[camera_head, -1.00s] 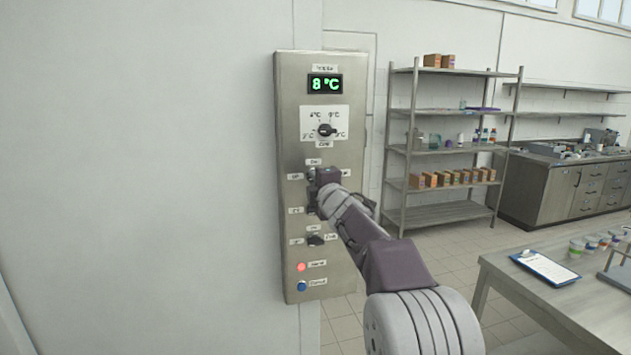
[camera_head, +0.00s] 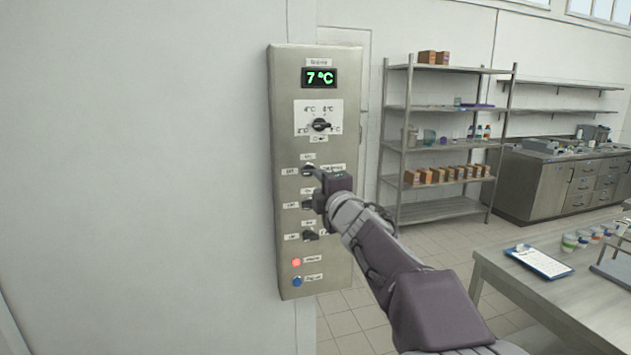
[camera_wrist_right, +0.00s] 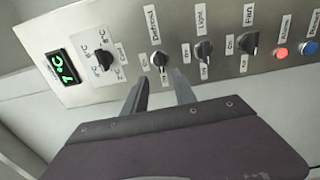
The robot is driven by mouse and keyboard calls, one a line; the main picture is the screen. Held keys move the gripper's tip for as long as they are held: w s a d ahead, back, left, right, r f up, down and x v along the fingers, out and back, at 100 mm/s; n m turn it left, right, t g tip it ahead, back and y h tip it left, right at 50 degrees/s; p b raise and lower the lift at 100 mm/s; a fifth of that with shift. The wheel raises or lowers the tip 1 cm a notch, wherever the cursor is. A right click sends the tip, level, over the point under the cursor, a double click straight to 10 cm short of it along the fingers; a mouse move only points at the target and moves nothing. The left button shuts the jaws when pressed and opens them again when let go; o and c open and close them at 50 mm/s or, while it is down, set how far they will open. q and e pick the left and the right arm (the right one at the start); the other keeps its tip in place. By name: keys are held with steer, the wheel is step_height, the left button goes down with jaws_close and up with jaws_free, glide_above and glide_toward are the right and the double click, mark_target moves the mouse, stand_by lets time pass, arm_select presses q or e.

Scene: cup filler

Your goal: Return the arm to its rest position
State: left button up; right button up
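My right gripper (camera_head: 318,186) is in front of the steel control panel (camera_head: 290,180), near its column of black knobs. In the right wrist view the two fingers (camera_wrist_right: 157,88) stand apart with nothing between them, below the Defrost knob (camera_wrist_right: 159,59) and the Light knob (camera_wrist_right: 203,51). They look apart from the panel, but the exact gap is hard to tell. The right arm reaches in from the lower right and is still stretched towards the panel. My left gripper is not in view.
The panel's display (camera_head: 319,78) reads 7 °C, above a dial (camera_head: 320,125). A red button (camera_head: 296,262) and a blue one (camera_head: 297,281) are at the bottom. A table with a clipboard (camera_head: 538,261) stands at the lower right. A shelf rack (camera_head: 450,145) stands behind.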

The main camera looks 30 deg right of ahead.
steer(key=shift+s, duration=0.1)
stand_by(0.4)
steer(key=w+a+f+g+y+p, duration=0.25)
steer(key=a+f+p, duration=0.25)
steer(key=a, duration=0.5)
steer(key=s+a+f+m+g+y+p, duration=0.1)
steer(key=s+a+f+m+g, duration=0.1)
steer(key=f, duration=0.5)
steer(key=s+a+f+m+g+p, duration=0.1)
steer(key=s+a+f+m+g, duration=0.1)
steer(key=f, duration=0.5)
steer(key=s+a+f+m+g, duration=0.1)
steer(key=s+f+m+g, duration=0.4)
steer(key=s+f, duration=0.3)
steer(key=s+a+f+m+g, duration=0.2)
steer(key=s+f+m+g, duration=0.3)
steer(key=s, duration=0.9)
step_height(320, 180, down, 4)
steer(key=shift+s+a+r+m+y+p, duration=0.15)
steer(key=shift+s+a+m+y+p, duration=0.15)
steer(key=shift+m, duration=0.6)
